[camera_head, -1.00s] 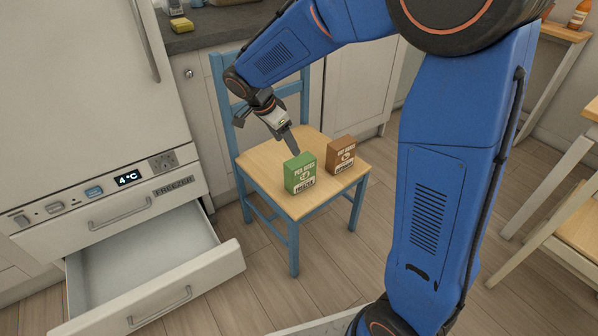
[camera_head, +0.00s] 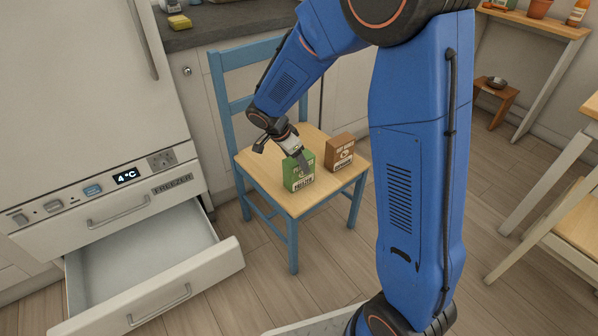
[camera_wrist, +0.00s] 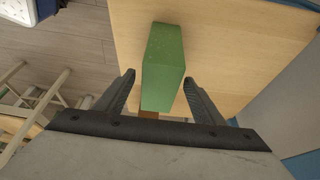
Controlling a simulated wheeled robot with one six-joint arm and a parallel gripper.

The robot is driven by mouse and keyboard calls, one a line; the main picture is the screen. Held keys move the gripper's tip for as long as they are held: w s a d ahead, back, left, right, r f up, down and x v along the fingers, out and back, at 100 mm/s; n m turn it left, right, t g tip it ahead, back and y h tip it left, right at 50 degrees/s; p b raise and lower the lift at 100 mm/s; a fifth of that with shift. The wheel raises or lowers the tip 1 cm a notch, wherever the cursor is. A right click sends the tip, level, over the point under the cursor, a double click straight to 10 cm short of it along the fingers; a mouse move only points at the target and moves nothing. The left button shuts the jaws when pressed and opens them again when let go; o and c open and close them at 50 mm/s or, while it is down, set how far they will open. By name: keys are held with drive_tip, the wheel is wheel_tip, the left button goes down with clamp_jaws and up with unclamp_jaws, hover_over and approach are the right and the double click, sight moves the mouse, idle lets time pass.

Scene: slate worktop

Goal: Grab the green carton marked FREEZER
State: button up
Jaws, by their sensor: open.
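The green carton (camera_head: 297,180) stands upright on the wooden seat of the blue chair. Its lower white label is in view in the head view, and a gripper finger covers part of its front. In the wrist view the green carton (camera_wrist: 164,62) is seen from above, with its near end between the two finger tips. My gripper (camera_head: 303,160) is open at the carton, and in the wrist view my gripper (camera_wrist: 159,82) has one finger on each side with a gap beside each. I cannot tell whether either finger touches it.
A brown carton (camera_head: 341,153) stands on the seat (camera_head: 270,188) just right of the green one. A freezer drawer (camera_head: 150,270) is pulled open at lower left. A small table and a chair stand at right.

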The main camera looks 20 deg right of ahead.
drive_tip(key=x, duration=0.3)
drive_tip(key=shift+r, duration=0.1)
drive_tip(key=c, duration=1.3)
drive_tip(key=shift+c, duration=0.2)
